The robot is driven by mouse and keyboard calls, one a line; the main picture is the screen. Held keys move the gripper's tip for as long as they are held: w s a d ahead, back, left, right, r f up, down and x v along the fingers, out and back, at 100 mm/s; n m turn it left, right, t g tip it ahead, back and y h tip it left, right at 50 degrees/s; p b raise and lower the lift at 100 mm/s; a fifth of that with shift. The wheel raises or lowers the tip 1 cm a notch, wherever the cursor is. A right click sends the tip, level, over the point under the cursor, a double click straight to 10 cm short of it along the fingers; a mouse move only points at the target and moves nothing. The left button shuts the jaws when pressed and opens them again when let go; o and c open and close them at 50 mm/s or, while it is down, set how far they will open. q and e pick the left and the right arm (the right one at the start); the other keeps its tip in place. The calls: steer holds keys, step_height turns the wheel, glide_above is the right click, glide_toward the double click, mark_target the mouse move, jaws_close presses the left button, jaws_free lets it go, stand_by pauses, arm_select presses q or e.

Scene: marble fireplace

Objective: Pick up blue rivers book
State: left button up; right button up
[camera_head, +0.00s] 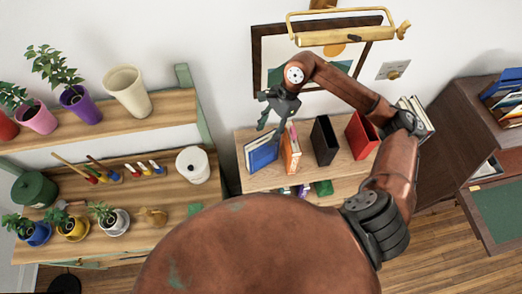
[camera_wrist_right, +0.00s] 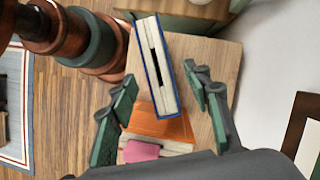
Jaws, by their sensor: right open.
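The blue book (camera_head: 262,153) stands upright at the left end of the small wooden shelf in the head view. In the right wrist view the blue book (camera_wrist_right: 149,95), with blue covers and pale page edges, lies in the gap between the fingers. My right gripper (camera_head: 270,128) is open just above the book in the head view. In the wrist view the fingers of my right gripper (camera_wrist_right: 164,87) are spread on both sides of it, with visible space beside the covers. My left gripper is not in view.
An orange book (camera_head: 291,149) stands close to the blue one. A black book (camera_head: 324,140) and a red book (camera_head: 361,134) are further right on the shelf top (camera_head: 263,180). A framed picture (camera_head: 262,45) hangs behind. A plant shelf (camera_head: 170,105) is at left.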

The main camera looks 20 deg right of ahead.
mark_target(262, 141)
steer(key=p+x, duration=0.2)
steer(key=x, duration=0.2)
steer(key=shift+s+a+f, duration=0.1)
steer(key=shift+s+a, duration=0.05)
steer(key=shift+a, duration=0.05)
steer(key=shift+a+f, duration=0.1)
steer(key=shift+f, duration=0.2)
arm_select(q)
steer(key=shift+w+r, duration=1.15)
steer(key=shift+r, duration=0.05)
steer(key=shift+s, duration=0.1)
arm_select(e)
steer(key=shift+c, duration=0.3)
steer(key=c, duration=0.5)
jaws_close()
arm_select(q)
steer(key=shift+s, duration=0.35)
arm_select(e)
steer(key=shift+r, duration=0.1)
